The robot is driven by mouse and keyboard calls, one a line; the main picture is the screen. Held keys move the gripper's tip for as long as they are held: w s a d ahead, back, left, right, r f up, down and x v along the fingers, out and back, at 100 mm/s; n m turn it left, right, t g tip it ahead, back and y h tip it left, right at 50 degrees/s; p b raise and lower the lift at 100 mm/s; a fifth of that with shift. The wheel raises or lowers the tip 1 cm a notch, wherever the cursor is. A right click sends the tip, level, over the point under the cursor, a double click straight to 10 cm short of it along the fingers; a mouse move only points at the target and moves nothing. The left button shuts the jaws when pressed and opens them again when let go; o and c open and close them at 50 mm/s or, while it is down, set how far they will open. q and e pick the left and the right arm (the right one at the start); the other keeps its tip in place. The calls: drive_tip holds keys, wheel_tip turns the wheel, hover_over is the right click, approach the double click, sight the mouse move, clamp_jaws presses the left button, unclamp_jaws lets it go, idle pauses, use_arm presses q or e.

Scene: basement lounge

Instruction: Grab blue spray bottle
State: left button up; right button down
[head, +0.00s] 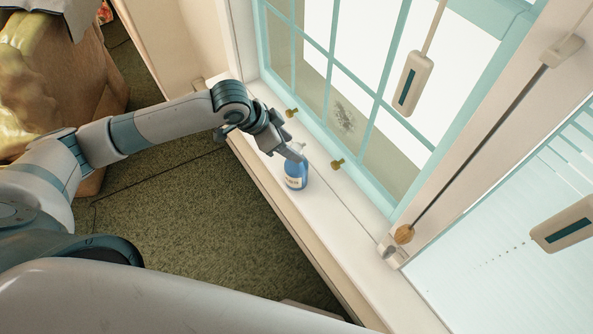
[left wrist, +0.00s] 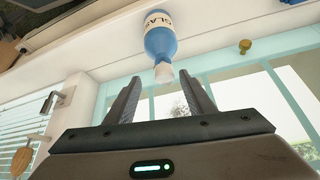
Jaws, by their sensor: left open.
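A small blue spray bottle (head: 296,177) with a white label stands upright on the white window sill (head: 332,213) in the head view. My left gripper (head: 297,153) is at the top of the bottle and hides part of its head. In the left wrist view the bottle (left wrist: 160,40) shows upside down, its whitish top (left wrist: 164,72) pointing toward the gap between the two fingers. The left gripper (left wrist: 166,95) is open, with the bottle's top near the fingertips. I cannot tell whether the fingers touch it. My right gripper is not in view.
The teal-framed window (head: 345,75) rises right behind the sill. Brass knobs (head: 337,164) stick out near the bottle. Cord weights (head: 413,83) hang in front of the glass. A brown paper bag (head: 70,80) stands at the left; green carpet (head: 190,215) lies below.

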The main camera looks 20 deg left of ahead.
sight(296, 148)
use_arm(q)
drive_tip(key=shift+x, duration=1.6)
drive_tip(key=shift+w+d+f+p, duration=0.25)
drive_tip(key=shift+w+f+p, duration=0.2)
drive_tip(key=shift+f+p, duration=0.25)
drive_tip(key=shift+p+x, duration=0.55)
drive_tip(key=shift+x, duration=1.15)
drive_tip(key=shift+w+a, duration=0.1)
drive_tip(key=shift+w, duration=0.05)
